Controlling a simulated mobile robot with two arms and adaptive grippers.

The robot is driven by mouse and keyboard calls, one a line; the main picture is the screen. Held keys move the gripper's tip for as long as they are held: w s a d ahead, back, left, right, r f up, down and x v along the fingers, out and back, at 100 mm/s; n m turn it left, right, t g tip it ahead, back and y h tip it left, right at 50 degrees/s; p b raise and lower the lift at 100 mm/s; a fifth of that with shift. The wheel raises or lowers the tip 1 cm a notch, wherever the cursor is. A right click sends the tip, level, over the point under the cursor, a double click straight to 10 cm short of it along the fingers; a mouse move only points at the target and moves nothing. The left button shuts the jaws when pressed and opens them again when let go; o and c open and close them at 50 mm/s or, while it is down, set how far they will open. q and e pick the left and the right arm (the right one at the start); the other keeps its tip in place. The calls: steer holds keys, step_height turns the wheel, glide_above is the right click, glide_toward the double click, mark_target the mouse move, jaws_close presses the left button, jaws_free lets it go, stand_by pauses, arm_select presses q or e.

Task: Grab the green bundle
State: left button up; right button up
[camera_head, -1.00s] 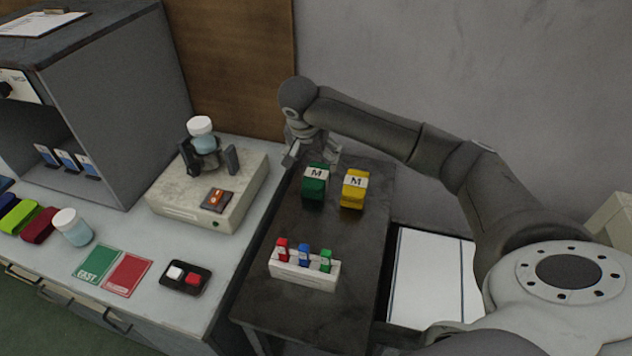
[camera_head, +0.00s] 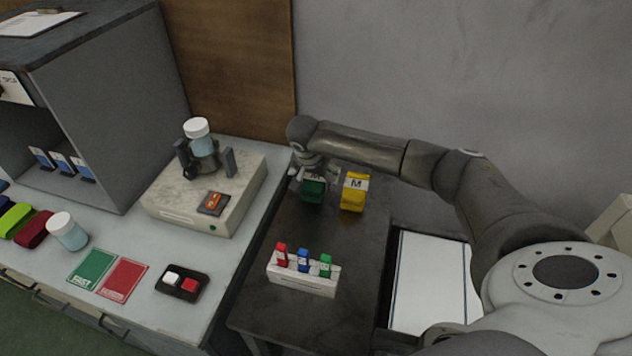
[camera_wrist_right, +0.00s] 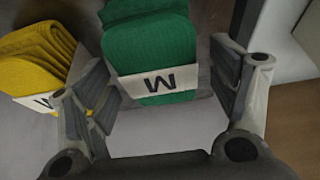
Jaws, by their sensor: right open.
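The green bundle (camera_head: 312,191) is a folded green sock stack with a white band marked M. It stands on the dark side table (camera_head: 345,245). My right gripper (camera_head: 314,180) is over it, partly covering its top. In the right wrist view the green bundle (camera_wrist_right: 155,50) lies between the two spread fingers of the right gripper (camera_wrist_right: 165,100), with space on both sides. A yellow bundle (camera_head: 354,192) with the same M band stands just to its right; it also shows at the left of the wrist view (camera_wrist_right: 38,60). My left gripper is not in view.
A white rack (camera_head: 303,279) with red, blue and green pieces stands nearer on the side table. The left bench holds a beige machine (camera_head: 170,207) with a jar, a loose jar (camera_head: 68,232), red and green cards, and a two-button box (camera_head: 182,281).

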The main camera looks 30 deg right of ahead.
steer(key=shift+w+d+f, duration=0.1)
steer(key=shift+d+f, duration=0.1)
steer(key=shift+f, duration=0.3)
steer(key=shift+f+p, duration=0.25)
steer(key=shift+p, duration=0.05)
stand_by(0.4)
steer(key=c, duration=1.2)
